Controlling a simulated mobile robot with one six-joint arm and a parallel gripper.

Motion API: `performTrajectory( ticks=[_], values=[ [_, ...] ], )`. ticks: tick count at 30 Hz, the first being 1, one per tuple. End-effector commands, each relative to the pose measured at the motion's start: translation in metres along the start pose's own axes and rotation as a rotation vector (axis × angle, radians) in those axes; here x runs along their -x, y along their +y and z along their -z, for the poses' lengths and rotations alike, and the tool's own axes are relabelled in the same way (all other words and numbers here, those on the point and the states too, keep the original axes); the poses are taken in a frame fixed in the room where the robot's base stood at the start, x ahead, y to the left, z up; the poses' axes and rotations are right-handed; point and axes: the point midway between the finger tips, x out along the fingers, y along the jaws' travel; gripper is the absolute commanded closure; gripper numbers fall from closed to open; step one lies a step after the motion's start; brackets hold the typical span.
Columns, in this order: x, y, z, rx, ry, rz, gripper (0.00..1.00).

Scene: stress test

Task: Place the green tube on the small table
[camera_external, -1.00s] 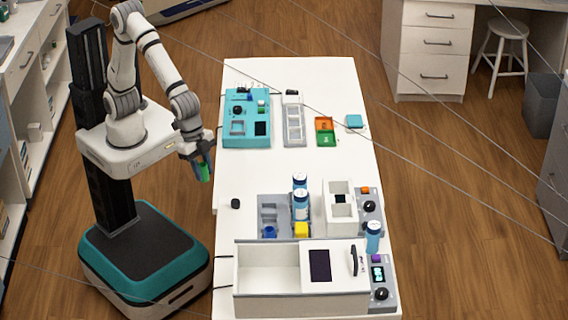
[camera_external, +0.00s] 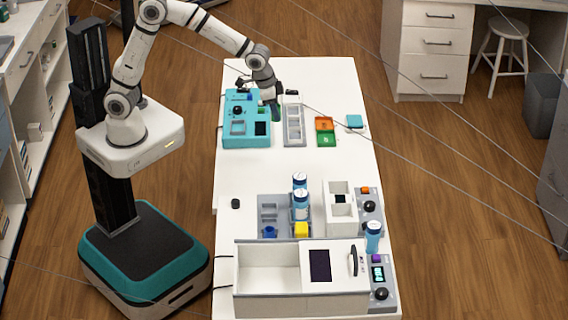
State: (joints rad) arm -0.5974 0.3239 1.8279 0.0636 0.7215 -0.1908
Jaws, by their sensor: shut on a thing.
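My gripper (camera_external: 275,108) is over the right edge of the teal device on the long white table (camera_external: 290,172). It is shut, with the green tube between its fingers. The tube is small and mostly hidden by the fingers, so its exact tilt and whether it touches anything below cannot be told. I cannot tell whether this white table is the small table; no other small table shows clearly.
The teal device (camera_external: 238,141) and a grey tray (camera_external: 293,122) are close to the gripper. An orange and green box (camera_external: 326,138) stands further right. Bottles (camera_external: 300,206) and a white box unit (camera_external: 302,303) fill the near end. The tabletop between is mostly clear.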

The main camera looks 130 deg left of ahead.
Motion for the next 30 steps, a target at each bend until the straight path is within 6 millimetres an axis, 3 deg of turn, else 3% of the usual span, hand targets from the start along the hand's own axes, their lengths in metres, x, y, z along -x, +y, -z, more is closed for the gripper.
performTrajectory(
  ticks=[5,12,20,30],
  values=[
    [-0.002,-0.035,0.006,0.061,0.000,0.017,0.93],
    [-0.040,-0.032,-0.005,0.056,-0.005,0.017,0.93],
    [-0.056,-0.031,-0.009,0.055,-0.002,0.016,0.93],
    [-0.107,-0.031,-0.024,0.056,-0.002,0.016,0.93]
  ],
)
